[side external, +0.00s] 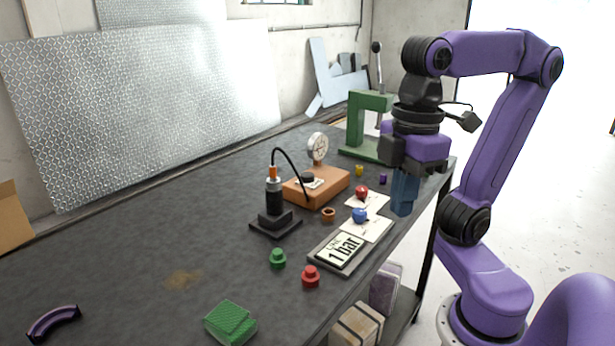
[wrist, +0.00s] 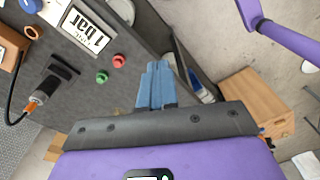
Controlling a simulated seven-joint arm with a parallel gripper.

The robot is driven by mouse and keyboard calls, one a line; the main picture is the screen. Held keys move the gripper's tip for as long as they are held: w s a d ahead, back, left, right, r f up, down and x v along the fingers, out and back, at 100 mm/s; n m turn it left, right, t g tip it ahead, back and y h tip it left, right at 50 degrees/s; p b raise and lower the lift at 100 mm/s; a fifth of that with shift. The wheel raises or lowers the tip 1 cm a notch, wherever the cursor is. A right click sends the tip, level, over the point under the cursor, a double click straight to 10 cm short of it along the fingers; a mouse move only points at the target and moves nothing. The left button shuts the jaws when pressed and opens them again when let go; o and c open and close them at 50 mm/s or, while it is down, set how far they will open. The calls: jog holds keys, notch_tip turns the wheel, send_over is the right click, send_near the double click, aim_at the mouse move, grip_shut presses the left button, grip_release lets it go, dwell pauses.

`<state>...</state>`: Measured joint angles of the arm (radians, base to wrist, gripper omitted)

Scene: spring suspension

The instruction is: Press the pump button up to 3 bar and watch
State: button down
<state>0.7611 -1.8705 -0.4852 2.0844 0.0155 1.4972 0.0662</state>
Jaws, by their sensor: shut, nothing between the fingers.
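A small sign reading "1 bar" (side external: 341,251) lies on a dark tray at the table's front edge; it also shows in the wrist view (wrist: 86,28). A brown box (side external: 316,187) with a round dial gauge (side external: 318,147) stands behind it. A black hose runs from the box to a black and orange upright cylinder (side external: 273,192) on a dark base. A red knob (side external: 361,192) and a blue knob (side external: 359,215) sit by white cards; I cannot tell which is the pump button. My gripper (side external: 402,212) is shut and empty, pointing down right of the knobs, apart from them. Its blue fingers show in the wrist view (wrist: 159,64).
A green knob (side external: 278,258), a red peg (side external: 310,277) and a green block (side external: 230,323) are on the table (side external: 130,240) at the front. A green press frame (side external: 354,130) stands at the back. A purple curved piece (side external: 53,322) lies front left. The table's left side is mostly clear.

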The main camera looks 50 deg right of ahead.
jog(key=w+a+m+y, duration=0.3)
jog(key=w+m, duration=0.8)
jog(key=w, duration=0.1)
jog(key=w+d+m+t+y, duration=0.1)
jog(key=w+d+m+t, duration=0.3)
jog(key=w+m, duration=0.7)
jog(key=m+t+h, duration=0.3)
jog(key=m+t, duration=0.2)
jog(key=m, duration=1)
send_over(310, 175)
notch_tip(310, 175, down, 5)
jog(key=shift+f, duration=0.15)
jog(key=shift+f, duration=4.4)
